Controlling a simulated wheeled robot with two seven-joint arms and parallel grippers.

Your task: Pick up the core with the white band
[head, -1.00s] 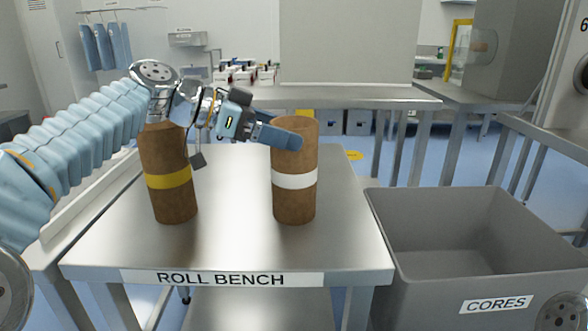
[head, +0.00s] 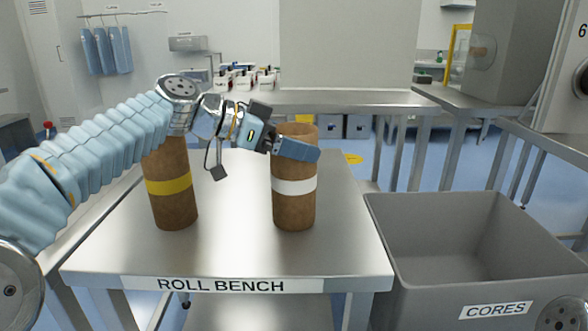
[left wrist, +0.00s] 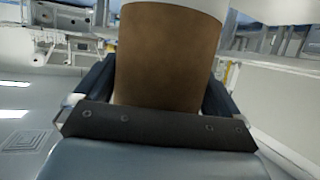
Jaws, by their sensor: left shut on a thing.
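The core with the white band (head: 294,209) is a brown cardboard tube standing upright on the roll bench (head: 236,255). My left gripper (head: 296,148) is shut on its upper part, above the white band, with one finger across the near side. In the left wrist view the core (left wrist: 168,55) fills the space between the two dark fingers (left wrist: 160,105), with its white band at the top edge. A second brown core with a yellow band (head: 173,210) stands upright on the left of the bench, behind my left forearm. My right gripper is not in view.
A grey bin labelled CORES (head: 383,235) stands to the right of the bench, and its visible inside is empty. A metal table (head: 350,100) and railings are behind. The bench between the two cores is clear.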

